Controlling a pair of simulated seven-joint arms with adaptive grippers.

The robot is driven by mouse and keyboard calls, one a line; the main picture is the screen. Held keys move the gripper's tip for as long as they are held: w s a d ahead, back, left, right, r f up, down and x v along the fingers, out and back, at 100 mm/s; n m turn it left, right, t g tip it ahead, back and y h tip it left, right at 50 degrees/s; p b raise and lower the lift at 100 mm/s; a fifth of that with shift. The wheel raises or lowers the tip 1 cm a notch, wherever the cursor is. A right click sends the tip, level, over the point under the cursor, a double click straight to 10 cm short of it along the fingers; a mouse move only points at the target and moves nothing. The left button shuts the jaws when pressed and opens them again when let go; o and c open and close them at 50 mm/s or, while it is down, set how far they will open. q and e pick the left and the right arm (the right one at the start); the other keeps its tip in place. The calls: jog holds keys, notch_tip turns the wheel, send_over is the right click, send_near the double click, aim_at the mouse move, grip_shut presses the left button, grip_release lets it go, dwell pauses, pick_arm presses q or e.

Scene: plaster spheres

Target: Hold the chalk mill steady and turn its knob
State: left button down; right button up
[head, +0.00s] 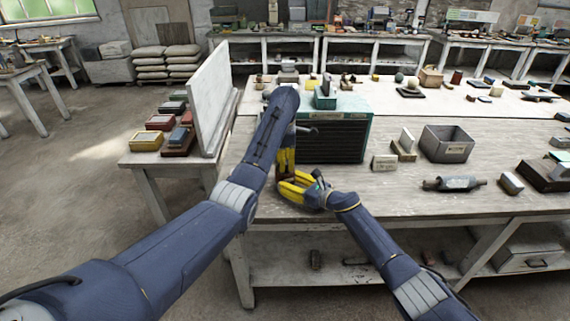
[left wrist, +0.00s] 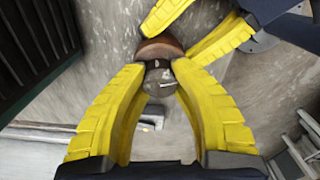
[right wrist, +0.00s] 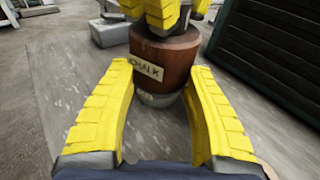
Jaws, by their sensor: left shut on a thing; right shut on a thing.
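The chalk mill (right wrist: 180,58) stands upright on the workbench, a brown wooden body with a "CHALK" label and a grey lower band. My right gripper (right wrist: 160,82) is shut on its lower body, one finger on each side. My left gripper (head: 287,170) points down from above and is shut on the knob at the mill's top. In the left wrist view the dark round top (left wrist: 160,78) shows between the left fingers. The brown body (left wrist: 156,50) shows beyond it, beside my right gripper's yellow fingers. In the head view my grippers hide most of the mill.
A dark slatted box with a teal frame (head: 335,140) stands close behind the mill. A white upright panel (head: 208,98) stands to the left. A grey bin (head: 447,144), small blocks (head: 384,162) and a metal roller (head: 454,184) lie to the right. The bench's front edge is near.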

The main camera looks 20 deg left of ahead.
pick_arm(q)
jog(key=shift+s, duration=0.1)
dwell(0.6)
jog(key=c, duration=0.9)
grip_release()
jog(key=shift+r, duration=0.1)
jog(key=shift+w+r, duration=0.2)
jog(key=shift+r, duration=2.15)
jog(key=shift+s+a+r, duration=0.1)
jog(key=shift+s+r, duration=0.05)
jog(key=shift+r, duration=3.35)
